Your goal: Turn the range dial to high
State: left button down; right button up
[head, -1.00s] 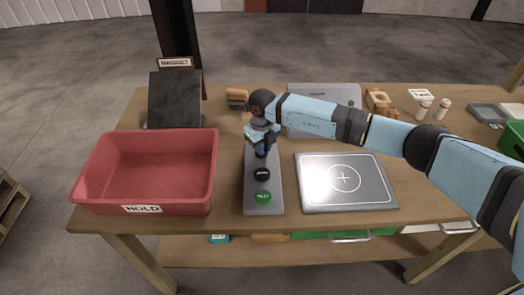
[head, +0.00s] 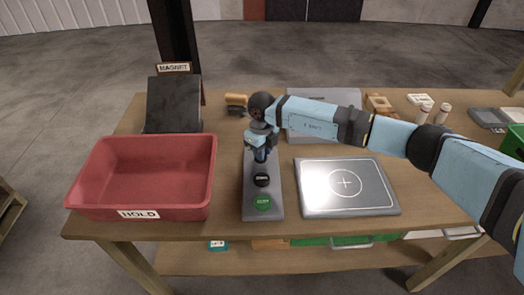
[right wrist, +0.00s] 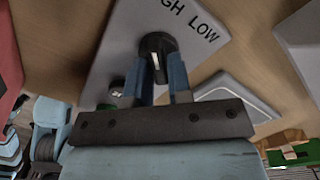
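The range dial (right wrist: 157,45) is a round black knob with a white pointer line, on the grey control panel (right wrist: 115,62). In the right wrist view the white line runs roughly up and down the picture. The printed word LOW and the end of another word, "GH", show beside the dial. My right gripper (right wrist: 160,72) has its two blue fingers at the dial, one on each side; whether they press on it I cannot tell. In the head view my right gripper (head: 260,153) points down at the panel's far end and hides the dial. My left gripper is not in view.
On the panel's near part are a black button (head: 261,180) and a green button (head: 263,203). A red HOLD bin (head: 145,182) stands left, and a grey plate with a cross mark (head: 346,200) lies right. A dark slanted block (head: 172,105) stands behind the bin.

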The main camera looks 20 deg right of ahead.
jog(key=o, duration=0.3)
notch_tip(320, 180, up, 14)
jog(key=shift+b, duration=0.45)
dwell(0.3)
